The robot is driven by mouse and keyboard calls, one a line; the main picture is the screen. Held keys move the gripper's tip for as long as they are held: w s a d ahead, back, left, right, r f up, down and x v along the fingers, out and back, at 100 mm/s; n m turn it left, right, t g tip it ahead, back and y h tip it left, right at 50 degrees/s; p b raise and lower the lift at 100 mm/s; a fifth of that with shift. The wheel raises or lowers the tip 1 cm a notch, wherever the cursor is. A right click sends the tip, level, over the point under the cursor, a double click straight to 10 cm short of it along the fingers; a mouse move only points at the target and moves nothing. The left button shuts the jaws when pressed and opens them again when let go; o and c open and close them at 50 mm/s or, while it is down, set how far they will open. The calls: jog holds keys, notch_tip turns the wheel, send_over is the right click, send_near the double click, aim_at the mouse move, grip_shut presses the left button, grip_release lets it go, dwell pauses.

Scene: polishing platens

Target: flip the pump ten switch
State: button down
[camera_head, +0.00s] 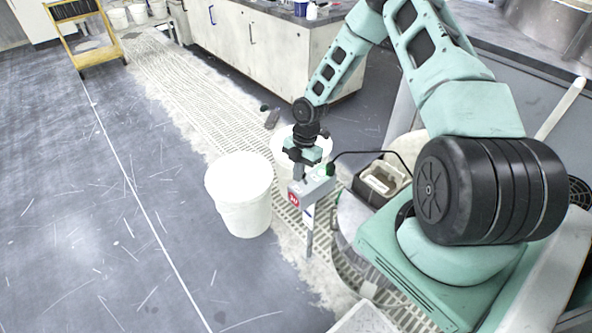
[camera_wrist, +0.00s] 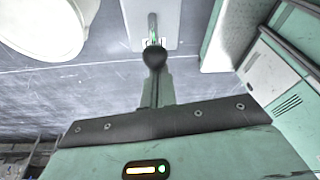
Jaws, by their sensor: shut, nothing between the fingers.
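The pump ten switch is a small grey box (camera_head: 312,188) on a post, with a red round label on its front and a black cable at its back. A green part (camera_head: 330,169) shows on its top. My gripper (camera_head: 300,174) is shut and empty, pointing down at the left end of the box top. In the wrist view the fingers (camera_wrist: 156,82) reach towards a pale plate (camera_wrist: 135,22). A dark round knob (camera_wrist: 155,56) shows at the fingertips, with a green spot just beyond it. I cannot tell whether fingers and knob touch.
A white bucket (camera_head: 242,207) stands just left of the box, and another (camera_head: 286,141) is behind my gripper. A tray (camera_head: 380,180) lies to the right. Cabinets (camera_head: 250,45) line the back. A yellow cart (camera_head: 88,38) is far left. The left floor is clear.

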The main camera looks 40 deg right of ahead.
jog(key=d+y, duration=0.2)
jog(key=shift+r+y, duration=0.25)
jog(key=shift+y, duration=0.05)
jog(key=d+y+b, duration=0.1)
jog(key=y+b, duration=0.1)
jog(key=d+y+b, duration=0.2)
jog(key=shift+w+d+f+b, duration=0.1)
jog(key=shift+d+f+b, duration=0.05)
jog(key=shift+f+b, duration=0.25)
jog(key=shift+d+r+y, duration=0.1)
jog(key=shift+r+y, duration=0.2)
jog(key=shift+r, duration=0.35)
jog(key=shift+r+p, duration=0.5)
jog(key=shift+r, duration=0.15)
